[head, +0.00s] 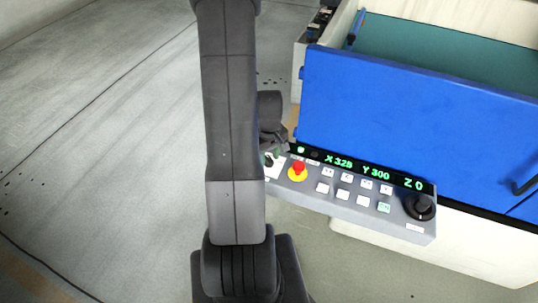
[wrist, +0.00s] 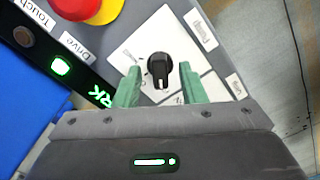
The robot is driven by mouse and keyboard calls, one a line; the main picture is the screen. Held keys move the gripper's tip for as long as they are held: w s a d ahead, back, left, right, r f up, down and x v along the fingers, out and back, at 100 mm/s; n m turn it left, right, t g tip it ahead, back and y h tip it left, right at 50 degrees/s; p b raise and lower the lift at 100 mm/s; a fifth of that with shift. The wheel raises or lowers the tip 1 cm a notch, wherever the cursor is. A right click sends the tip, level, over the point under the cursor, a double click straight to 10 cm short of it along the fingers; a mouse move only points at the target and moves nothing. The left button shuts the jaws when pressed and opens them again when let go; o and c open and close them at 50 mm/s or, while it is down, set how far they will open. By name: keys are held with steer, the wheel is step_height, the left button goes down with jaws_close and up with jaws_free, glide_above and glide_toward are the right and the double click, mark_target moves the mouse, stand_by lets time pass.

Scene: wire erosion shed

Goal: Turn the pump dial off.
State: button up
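The pump dial (wrist: 158,66) is a black knob on a white plate with markings, under a label that reads "Pump" in the wrist view. Its narrow grip bar runs nearly up and down in that picture; part of the plate's lettering is hidden by my fingers. My gripper (wrist: 160,80) has two green fingers, spread apart on either side of the dial's lower part, with gaps visible to the knob. In the head view my gripper (head: 272,148) is at the left end of the control panel, mostly hidden behind my arm, and the dial (head: 269,161) is only partly visible there.
A red emergency button (head: 298,168) on a yellow base sits right of the dial. The panel (head: 345,217) also holds several white buttons, a green readout and a large black knob (head: 420,206). A blue machine tank (head: 400,120) stands behind. Floor is clear at left.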

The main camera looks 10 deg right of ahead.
steer(key=shift+c, duration=0.5)
jaws_close()
steer(key=shift+m+b, duration=0.3)
steer(key=m+b, duration=0.3)
steer(key=m, duration=0.1)
steer(key=shift+f+m, duration=0.1)
steer(key=shift+m, duration=0.3)
steer(key=m+b, duration=0.2)
steer(key=m, duration=0.3)
steer(key=shift+m, duration=0.3)
steer(key=shift+o, duration=0.5)
jaws_free()
